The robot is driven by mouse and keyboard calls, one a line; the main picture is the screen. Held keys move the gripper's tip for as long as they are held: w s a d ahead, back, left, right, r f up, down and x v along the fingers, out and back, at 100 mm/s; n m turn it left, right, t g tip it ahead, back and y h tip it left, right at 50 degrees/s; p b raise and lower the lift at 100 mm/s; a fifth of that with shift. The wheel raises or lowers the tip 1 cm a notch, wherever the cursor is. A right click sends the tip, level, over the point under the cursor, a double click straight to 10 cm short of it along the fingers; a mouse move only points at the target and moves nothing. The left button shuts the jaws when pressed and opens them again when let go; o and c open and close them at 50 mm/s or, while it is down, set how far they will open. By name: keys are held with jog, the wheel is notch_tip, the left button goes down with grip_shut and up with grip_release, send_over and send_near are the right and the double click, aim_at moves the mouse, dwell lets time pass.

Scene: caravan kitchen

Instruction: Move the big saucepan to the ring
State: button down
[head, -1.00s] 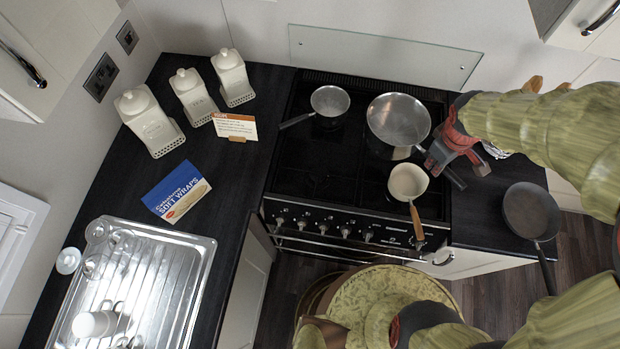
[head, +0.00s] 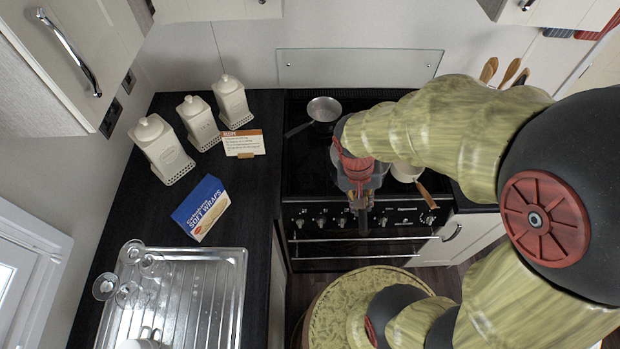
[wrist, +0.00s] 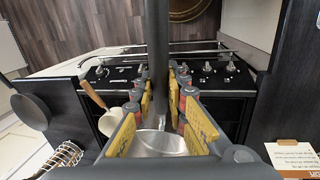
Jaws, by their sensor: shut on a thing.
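The big saucepan is a wide steel pan with a long dark handle. In the head view its body (head: 379,177) is mostly hidden behind my gripper, over the front part of the black hob (head: 303,168). In the wrist view the steel bowl (wrist: 160,144) shows below the fingers, and the handle (wrist: 158,45) runs up between them. My gripper (head: 359,200) is shut on the handle, which points to the front of the cooker. I cannot tell whether the pan touches the hob. No separate ring marking is clear.
A small steel saucepan (head: 323,109) stands at the hob's back left. A cream pan (head: 405,171) with a wooden handle is just right of the big saucepan. The hob's front left looks clear.

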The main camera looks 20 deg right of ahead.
jog(key=shift+d+m, duration=0.1)
jog(key=shift+m, duration=0.4)
jog(key=shift+w, duration=0.25)
jog(key=w+a+f, duration=0.7)
jog(key=w+f, duration=0.4)
jog(key=f, duration=0.1)
jog(key=shift+w+f, duration=0.3)
jog(key=shift+f, duration=0.1)
jog(key=shift+f+b, duration=0.4)
jog(key=shift+f, duration=0.15)
jog(key=c, duration=1.8)
grip_release()
